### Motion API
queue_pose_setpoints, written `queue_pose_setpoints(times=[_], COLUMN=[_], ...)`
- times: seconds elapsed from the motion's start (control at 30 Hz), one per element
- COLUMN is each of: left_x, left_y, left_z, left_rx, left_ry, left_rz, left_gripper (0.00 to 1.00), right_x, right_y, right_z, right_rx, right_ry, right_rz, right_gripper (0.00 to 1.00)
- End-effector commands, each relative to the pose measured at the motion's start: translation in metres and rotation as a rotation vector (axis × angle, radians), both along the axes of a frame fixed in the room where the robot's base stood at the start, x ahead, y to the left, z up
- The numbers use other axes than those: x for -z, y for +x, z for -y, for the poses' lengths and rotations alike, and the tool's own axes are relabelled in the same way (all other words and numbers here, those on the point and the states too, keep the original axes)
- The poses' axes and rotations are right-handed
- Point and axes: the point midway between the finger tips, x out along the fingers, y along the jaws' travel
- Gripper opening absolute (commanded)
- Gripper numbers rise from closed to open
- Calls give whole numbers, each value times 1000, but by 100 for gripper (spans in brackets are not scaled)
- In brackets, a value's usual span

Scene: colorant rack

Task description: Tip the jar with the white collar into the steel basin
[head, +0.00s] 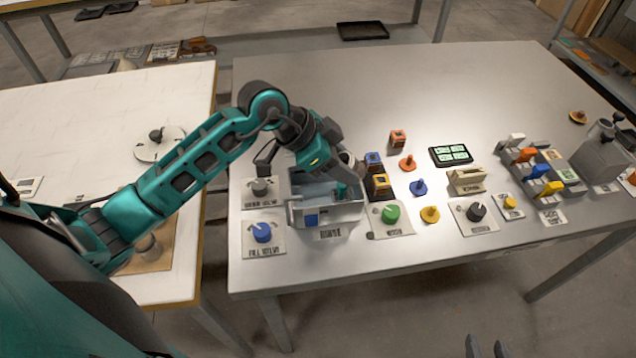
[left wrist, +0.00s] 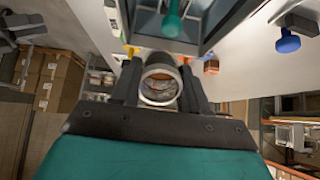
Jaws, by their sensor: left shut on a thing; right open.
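My left gripper (head: 338,158) is shut on a jar (head: 347,161) at the back right edge of the steel basin (head: 350,211). In the left wrist view the jar (left wrist: 160,84) sits between the fingers, its round end toward the camera and a pale band at its edge. The arm hides much of it in the head view; I cannot tell its exact tilt or whether anything flows out. The basin (left wrist: 196,46) lies just beyond the jar in the wrist view, with a teal piece inside. My right gripper (head: 487,349) is open and empty at the bottom edge.
Blue (head: 262,232), grey and green (head: 390,214) knobs surround the basin. Small coloured blocks and pegs stand to its right. A lever rack (head: 545,178) and a dark green-tiled panel (head: 451,155) are farther right. The table's back is clear.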

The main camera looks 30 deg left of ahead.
Motion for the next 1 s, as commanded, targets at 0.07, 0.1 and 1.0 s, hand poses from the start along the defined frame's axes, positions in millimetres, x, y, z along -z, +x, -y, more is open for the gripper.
queue_pose_setpoints(times=[0.07, 0.1, 1.0], left_x=[0, 0, -2], left_y=[-1, -1, -3], left_z=[-1, -1, -4], left_rx=[-1, -1, 0], left_ry=[-8, -12, -110], left_rz=[6, 9, 82], left_gripper=[14, 14, 14], right_x=[0, 0, 0], right_y=[0, 0, 0], right_z=[0, 0, 0], right_rx=[0, 0, 0], right_ry=[0, 0, 0], right_rz=[0, 0, 1], right_gripper=[43, 43, 43])
